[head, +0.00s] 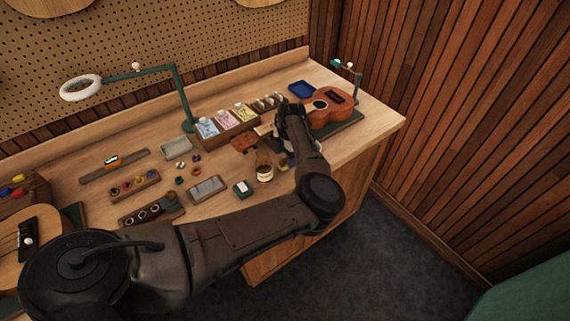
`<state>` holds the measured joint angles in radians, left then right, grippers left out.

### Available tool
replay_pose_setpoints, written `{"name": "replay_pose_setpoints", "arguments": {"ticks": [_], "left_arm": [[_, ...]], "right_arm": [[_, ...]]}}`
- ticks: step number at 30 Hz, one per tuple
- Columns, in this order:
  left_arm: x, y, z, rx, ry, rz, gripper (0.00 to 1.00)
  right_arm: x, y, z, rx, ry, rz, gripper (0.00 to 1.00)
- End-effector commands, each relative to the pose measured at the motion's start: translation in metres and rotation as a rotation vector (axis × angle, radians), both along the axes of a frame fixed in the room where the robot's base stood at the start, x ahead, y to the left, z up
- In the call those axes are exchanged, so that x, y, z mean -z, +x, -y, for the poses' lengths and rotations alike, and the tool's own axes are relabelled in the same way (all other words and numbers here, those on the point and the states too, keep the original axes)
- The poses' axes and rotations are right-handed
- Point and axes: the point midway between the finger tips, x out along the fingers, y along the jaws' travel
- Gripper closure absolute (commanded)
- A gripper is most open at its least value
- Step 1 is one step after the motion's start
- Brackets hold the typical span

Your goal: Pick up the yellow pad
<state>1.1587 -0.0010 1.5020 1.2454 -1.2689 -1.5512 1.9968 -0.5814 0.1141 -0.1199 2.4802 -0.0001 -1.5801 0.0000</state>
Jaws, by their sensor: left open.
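My left gripper (284,114) is at the far end of my left arm, above the workbench, just left of the brown ukulele (331,107). Its jaws are open; the fingertips are small and dark, and I see nothing held between them. A small yellowish patch (284,168) shows on the bench at the left edge of my forearm, partly hidden; I cannot tell whether it is the yellow pad. A yellow packet (243,112) stands in the wooden box left of the gripper. My right gripper is out of view.
A green lamp post (183,98) rises behind the bench items. A round jar (264,173), a grey tray (207,188) and small parts lie left of my forearm. A blue tray (302,89) is at the back.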

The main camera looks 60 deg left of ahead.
Motion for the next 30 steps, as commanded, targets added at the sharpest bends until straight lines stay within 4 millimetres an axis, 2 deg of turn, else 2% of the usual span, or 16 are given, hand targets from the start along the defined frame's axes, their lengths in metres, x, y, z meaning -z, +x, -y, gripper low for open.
{"name": "replay_pose_setpoints", "arguments": {"ticks": [1, 6, 17, 30], "left_arm": [[0.008, -0.001, 0.0, 0.001, -0.002, -0.002, 0.3], [0.026, -0.003, 0.0, 0.001, -0.002, -0.001, 0.3], [0.031, -0.003, 0.0, 0.001, -0.001, -0.001, 0.3], [0.031, -0.003, 0.0, 0.001, -0.001, -0.001, 0.72]], "right_arm": [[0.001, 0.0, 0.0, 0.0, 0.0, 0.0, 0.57], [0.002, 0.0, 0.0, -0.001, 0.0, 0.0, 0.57], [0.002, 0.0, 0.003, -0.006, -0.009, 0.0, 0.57], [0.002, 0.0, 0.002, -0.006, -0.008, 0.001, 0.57]]}}
